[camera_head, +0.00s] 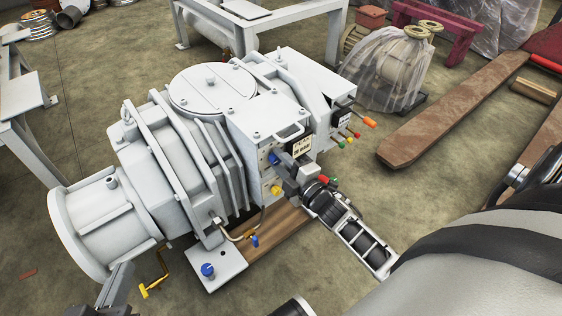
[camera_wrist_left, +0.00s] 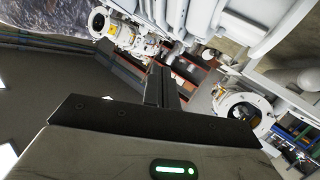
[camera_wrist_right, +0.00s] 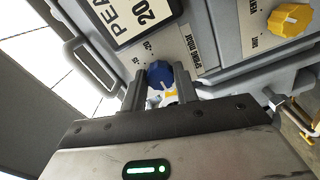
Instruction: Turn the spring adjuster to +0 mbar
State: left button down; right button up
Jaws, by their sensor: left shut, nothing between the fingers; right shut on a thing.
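The spring adjuster is a blue knob (camera_wrist_right: 160,74) on the pale grey face of the machine; it also shows in the head view (camera_head: 273,158). My left gripper (camera_wrist_left: 160,87) is shut and empty, low at the machine's left end in the head view (camera_head: 120,282).
A yellow knob (camera_wrist_right: 290,19) sits on the same panel, beside the blue one. Coloured plugs (camera_head: 369,122) stick out at the right. A yellow crank handle (camera_head: 152,283) is near my left gripper.

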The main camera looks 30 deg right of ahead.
jog(key=o, duration=1)
jog(key=shift+s, duration=0.1)
jog(key=shift+s, duration=0.35)
pick_arm(q)
jog(key=a+f+g+y+p, duration=0.1)
jog(key=p, duration=0.2)
jog(key=shift+w+f, duration=0.1)
jog(key=shift+f, duration=0.1)
pick_arm(e)
jog(key=s, duration=1)
jog(key=s+d, duration=0.1)
jog(key=s, duration=0.4)
jog(key=shift+d, duration=0.1)
